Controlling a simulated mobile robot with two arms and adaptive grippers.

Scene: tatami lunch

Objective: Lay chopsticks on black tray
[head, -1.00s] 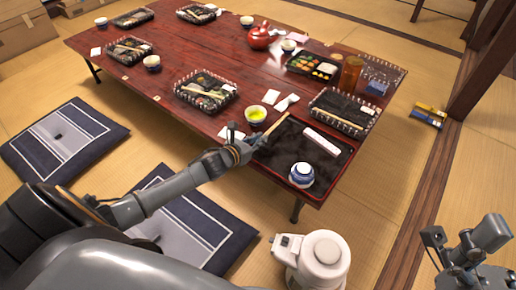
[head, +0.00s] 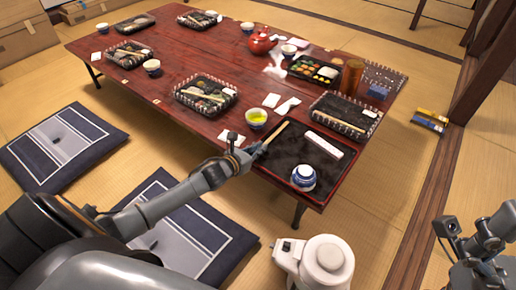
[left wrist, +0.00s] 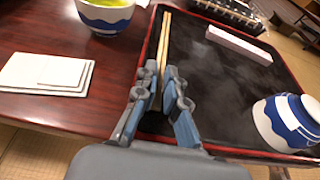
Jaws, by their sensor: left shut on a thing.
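The black tray (head: 290,158) with a red rim lies on the near right corner of the low table. My left gripper (head: 254,152) is at the tray's left edge, shut on a pair of pale wooden chopsticks (head: 276,133). In the left wrist view the chopsticks (left wrist: 164,42) run forward from between the fingers (left wrist: 164,82), along the inner left side of the tray (left wrist: 215,95). I cannot tell whether they touch the tray's surface. My right gripper (head: 490,238) is at the lower right, away from the table; its jaws are unclear.
A blue-and-white cup (head: 304,177) and a white folded cloth (head: 324,144) are on the tray. A cup of green tea (head: 257,118) and white cards (head: 231,138) stand just left of it. Another set tray (head: 345,113) lies behind. The tray's middle is clear.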

